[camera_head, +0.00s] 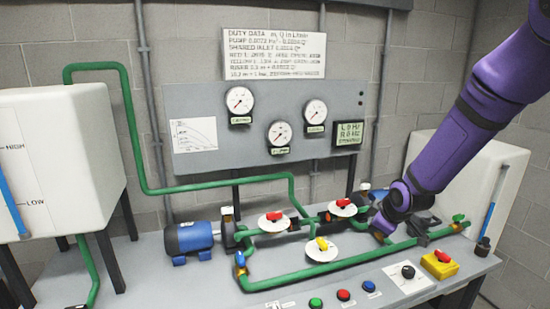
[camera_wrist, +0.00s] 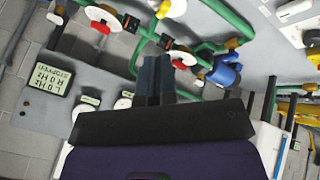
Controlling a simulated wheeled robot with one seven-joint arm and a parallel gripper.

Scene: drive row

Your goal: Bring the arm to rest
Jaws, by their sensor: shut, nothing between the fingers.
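In the wrist view my gripper (camera_wrist: 155,62) shows as two dark grey fingers side by side, shut with nothing between them. In the head view my purple arm comes in from the upper right and bends down over the right part of the bench. I cannot clearly make out the fingertips there. In the wrist view the fingers show in front of the pipework and bench, apparently holding nothing. Whether they touch anything behind them cannot be told.
Green pipes with a red-handled valve (camera_head: 273,216) and a yellow-handled valve (camera_head: 321,244) lie close left of my arm. A blue motor (camera_head: 189,238) stands further left. White tanks (camera_head: 60,150) flank the bench. A yellow box with a red button (camera_head: 440,264) is in front.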

